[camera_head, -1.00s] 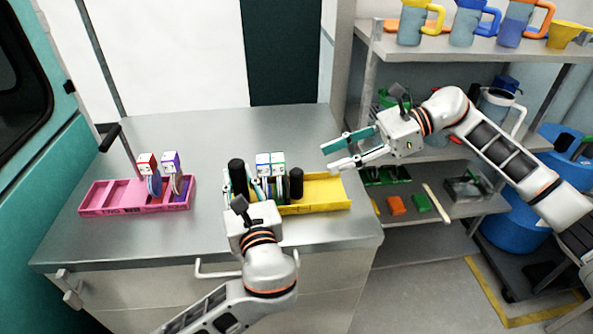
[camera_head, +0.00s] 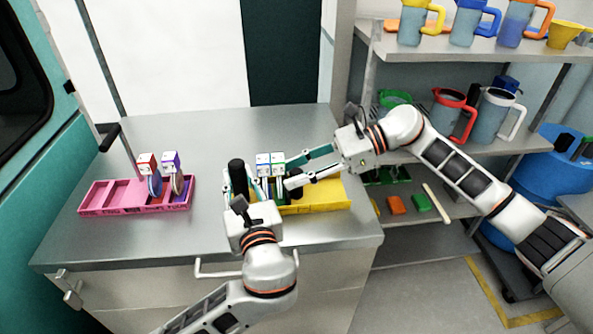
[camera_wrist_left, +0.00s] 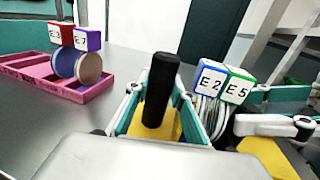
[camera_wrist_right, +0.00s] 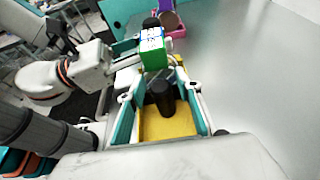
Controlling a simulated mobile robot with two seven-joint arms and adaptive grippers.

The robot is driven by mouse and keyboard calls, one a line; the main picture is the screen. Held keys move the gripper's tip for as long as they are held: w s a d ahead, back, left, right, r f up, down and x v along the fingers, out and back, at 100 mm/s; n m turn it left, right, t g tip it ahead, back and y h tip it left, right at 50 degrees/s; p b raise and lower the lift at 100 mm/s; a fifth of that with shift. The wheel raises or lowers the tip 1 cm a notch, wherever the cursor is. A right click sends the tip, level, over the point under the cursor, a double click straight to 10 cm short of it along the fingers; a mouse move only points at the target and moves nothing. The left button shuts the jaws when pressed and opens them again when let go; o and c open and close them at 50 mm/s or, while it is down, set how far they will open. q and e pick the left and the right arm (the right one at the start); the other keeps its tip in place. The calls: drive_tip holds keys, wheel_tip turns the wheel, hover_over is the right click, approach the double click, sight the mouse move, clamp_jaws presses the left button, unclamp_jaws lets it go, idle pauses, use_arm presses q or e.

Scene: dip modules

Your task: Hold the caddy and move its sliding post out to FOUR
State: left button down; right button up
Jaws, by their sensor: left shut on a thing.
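The yellow caddy (camera_head: 330,196) lies on the metal table with two white-topped modules, blue and green, labelled E2 (camera_wrist_left: 210,80) and E5 (camera_wrist_left: 237,86), standing in it. A tall black post (camera_head: 236,172) rises at its left end. My left gripper (camera_head: 246,190) is shut on the caddy at that end, its fingers on either side of the tall post (camera_wrist_left: 157,90). The shorter black sliding post (camera_wrist_right: 162,98) stands right of the modules. My right gripper (camera_head: 291,173) is open around it, with gaps visible between post and fingers in the right wrist view. The caddy's markings cannot be read.
A pink caddy (camera_head: 112,209) with modules E3 and E7 stands at the left of the table. Shelves at the right hold pitchers (camera_head: 470,22) and small coloured blocks (camera_head: 396,204). The back of the table is clear.

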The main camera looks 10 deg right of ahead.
clamp_jaws()
drive_tip(key=d, duration=0.5)
drive_tip(key=shift+d, duration=0.1)
drive_tip(key=shift+o, duration=1.9)
unclamp_jaws()
drive_tip(key=v, duration=1.2)
